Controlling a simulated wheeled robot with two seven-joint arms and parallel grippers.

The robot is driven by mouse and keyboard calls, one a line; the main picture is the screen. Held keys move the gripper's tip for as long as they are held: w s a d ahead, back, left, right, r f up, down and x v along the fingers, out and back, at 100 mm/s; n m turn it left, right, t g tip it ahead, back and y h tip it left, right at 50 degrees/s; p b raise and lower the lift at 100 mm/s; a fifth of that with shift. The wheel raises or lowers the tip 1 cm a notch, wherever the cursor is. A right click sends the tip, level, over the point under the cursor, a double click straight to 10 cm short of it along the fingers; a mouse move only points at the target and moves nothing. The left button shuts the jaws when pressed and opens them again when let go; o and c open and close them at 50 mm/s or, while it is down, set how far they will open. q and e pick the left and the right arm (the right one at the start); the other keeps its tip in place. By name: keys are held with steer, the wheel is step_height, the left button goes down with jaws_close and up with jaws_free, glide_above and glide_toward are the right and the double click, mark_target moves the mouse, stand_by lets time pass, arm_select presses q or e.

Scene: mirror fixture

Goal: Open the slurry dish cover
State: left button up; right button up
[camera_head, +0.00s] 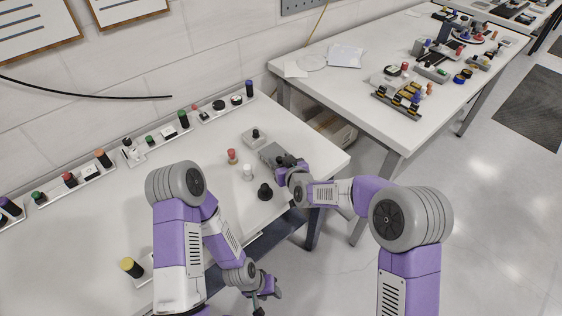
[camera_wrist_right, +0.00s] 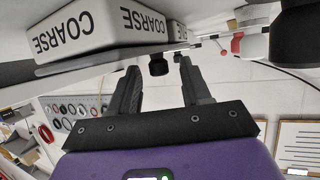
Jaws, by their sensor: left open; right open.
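My right gripper (camera_head: 290,166) reaches in from the right over the front right part of the near table (camera_head: 185,215), beside a dark grey flat piece (camera_head: 272,152) that it partly hides. In the right wrist view my right gripper (camera_wrist_right: 160,78) is open, and a small black knob (camera_wrist_right: 158,66) shows between its fingertips. I cannot tell whether the fingers touch it. No part is labelled as the slurry dish cover, so I cannot tell for sure which piece it is. My left gripper (camera_head: 264,290) is open and empty, low beyond the table's front edge.
A white block marked COARSE (camera_wrist_right: 100,28) is close to the right fingers. A light grey block with a black knob (camera_head: 254,138), a red-topped piece (camera_head: 232,156), a white cylinder (camera_head: 247,172) and a black piece (camera_head: 265,192) stand nearby. A second table (camera_head: 340,85) stands behind.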

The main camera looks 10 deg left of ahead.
steer(key=shift+w+a+f, duration=0.1)
steer(key=shift+w+a, duration=0.05)
steer(key=shift+w, duration=0.1)
jaws_close()
